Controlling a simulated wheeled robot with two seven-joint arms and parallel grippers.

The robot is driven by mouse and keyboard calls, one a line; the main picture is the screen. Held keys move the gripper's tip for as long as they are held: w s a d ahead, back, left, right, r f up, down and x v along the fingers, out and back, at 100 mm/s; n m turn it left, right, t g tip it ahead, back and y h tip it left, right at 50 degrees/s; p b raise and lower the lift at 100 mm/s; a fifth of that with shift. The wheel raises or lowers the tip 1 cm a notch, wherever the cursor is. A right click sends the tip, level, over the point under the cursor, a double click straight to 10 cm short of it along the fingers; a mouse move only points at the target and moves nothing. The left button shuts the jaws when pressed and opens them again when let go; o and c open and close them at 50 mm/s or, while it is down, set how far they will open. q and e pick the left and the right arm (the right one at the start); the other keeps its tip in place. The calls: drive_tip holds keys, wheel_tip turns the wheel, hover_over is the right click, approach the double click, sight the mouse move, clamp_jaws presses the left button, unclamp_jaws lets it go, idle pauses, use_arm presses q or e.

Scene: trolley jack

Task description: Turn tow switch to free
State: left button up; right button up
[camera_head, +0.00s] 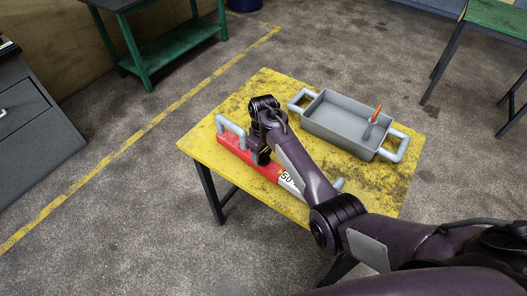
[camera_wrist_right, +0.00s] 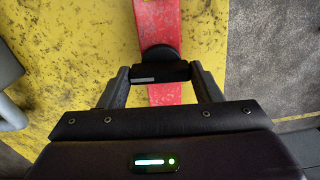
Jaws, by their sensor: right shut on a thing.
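The red trolley jack (camera_head: 236,149) lies on the yellow worn table, with a grey handle (camera_head: 231,124) at its left end. My right gripper (camera_head: 261,156) reaches down over the middle of the jack. In the right wrist view the jack's red body (camera_wrist_right: 158,18) runs up the picture. A black switch (camera_wrist_right: 160,52) with a round base and a bar sits on it. My right gripper (camera_wrist_right: 160,76) has one finger on each side of the bar and is shut on it. The switch is hidden in the head view. My left gripper is not in view.
A grey tray (camera_head: 329,132) with two handles stands on the table (camera_head: 250,91) behind the jack, holding an orange-handled tool (camera_head: 372,120). A green bench (camera_head: 173,54) and a grey cabinet (camera_head: 30,130) stand off to the left.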

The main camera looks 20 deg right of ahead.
drive_tip(key=m+p, duration=0.2)
drive_tip(key=m, duration=0.1)
drive_tip(key=shift+r, duration=0.1)
drive_tip(key=m+p, duration=0.2)
drive_tip(key=m, duration=0.3)
drive_tip(key=shift+s, duration=0.1)
drive_tip(key=m+p, duration=0.1)
drive_tip(key=m, duration=0.4)
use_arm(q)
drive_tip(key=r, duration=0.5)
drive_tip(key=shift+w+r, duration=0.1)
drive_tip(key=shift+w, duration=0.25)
use_arm(e)
drive_tip(key=m, duration=0.4)
drive_tip(key=shift+m, duration=0.6)
drive_tip(key=o, duration=1)
